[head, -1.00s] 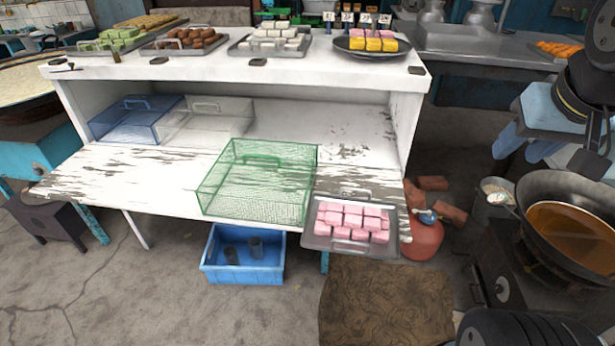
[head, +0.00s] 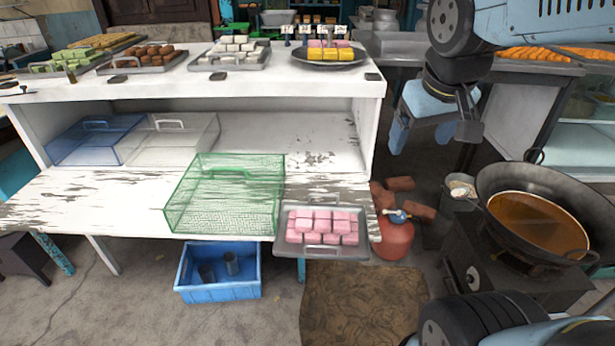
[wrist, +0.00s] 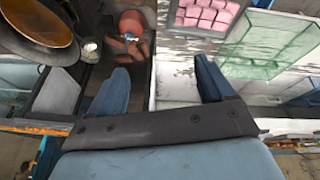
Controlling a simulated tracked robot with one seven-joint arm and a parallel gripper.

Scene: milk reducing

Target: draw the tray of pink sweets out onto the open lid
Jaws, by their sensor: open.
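The metal tray (head: 294,249) of pink sweets (head: 323,226) lies at the front right corner of the open lid (head: 100,205), a worn white board folded out level from the stall. The tray's front part appears to overhang the lid's front edge. The tray has raised handles at its ends. My gripper (head: 422,138) is open and empty, up and to the right of the tray, beyond the stall's right side. In the wrist view my gripper (wrist: 162,66) shows both blue fingers apart, with the pink sweets (wrist: 208,14) at the top, beyond the fingertips.
A green mesh cover (head: 225,195) stands on the lid left of the tray. Blue (head: 92,140) and clear (head: 180,140) covers stand on the shelf. A red gas cylinder (head: 394,238) and a wok of hot liquid (head: 490,190) are at the right. A blue crate (head: 218,272) is below.

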